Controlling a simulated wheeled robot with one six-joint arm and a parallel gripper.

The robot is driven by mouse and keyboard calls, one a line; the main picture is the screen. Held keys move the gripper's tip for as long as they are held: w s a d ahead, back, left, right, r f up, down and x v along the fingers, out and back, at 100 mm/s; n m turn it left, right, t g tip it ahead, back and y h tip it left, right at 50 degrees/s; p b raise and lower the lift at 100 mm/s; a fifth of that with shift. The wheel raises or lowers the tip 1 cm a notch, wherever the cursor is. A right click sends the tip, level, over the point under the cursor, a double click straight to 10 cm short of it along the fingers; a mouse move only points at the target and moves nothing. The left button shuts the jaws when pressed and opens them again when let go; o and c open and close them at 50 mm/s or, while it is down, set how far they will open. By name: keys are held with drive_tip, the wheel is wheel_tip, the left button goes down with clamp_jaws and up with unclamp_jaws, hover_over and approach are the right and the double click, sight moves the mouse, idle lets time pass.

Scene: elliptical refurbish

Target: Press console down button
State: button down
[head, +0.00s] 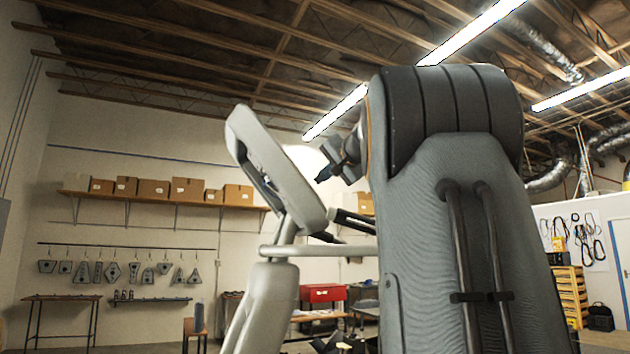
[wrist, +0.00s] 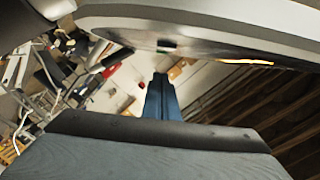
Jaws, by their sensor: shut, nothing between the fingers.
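The elliptical's console (head: 300,190) stands left of centre in the head view, a tilted grey frame seen from the side. Its face is steeply foreshortened. My gripper (head: 321,175) is to the right of the console, with its dark blue fingers pointing down and left towards it, apart from it in this view. In the wrist view my gripper's blue fingers (wrist: 160,77) are together and empty, pointing up towards the console (wrist: 220,22) across the top. A small dark mark (wrist: 167,43) shows on the console's underside edge; I cannot tell whether it is a button. The down button cannot be made out.
A grey post and bar (head: 270,270) of the elliptical stand below the console. My large grey arm hides much of the right side. A shelf with cardboard boxes (head: 187,190) and a red case (head: 323,293) are far behind. Open air lies between gripper and console.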

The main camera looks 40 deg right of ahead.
drive_tip(key=b+v, duration=0.4)
drive_tip(key=v, duration=0.5)
drive_tip(key=shift+s+a, duration=0.2)
drive_tip(key=shift+s, duration=0.05)
drive_tip(key=shift+s, duration=0.1)
idle(0.4)
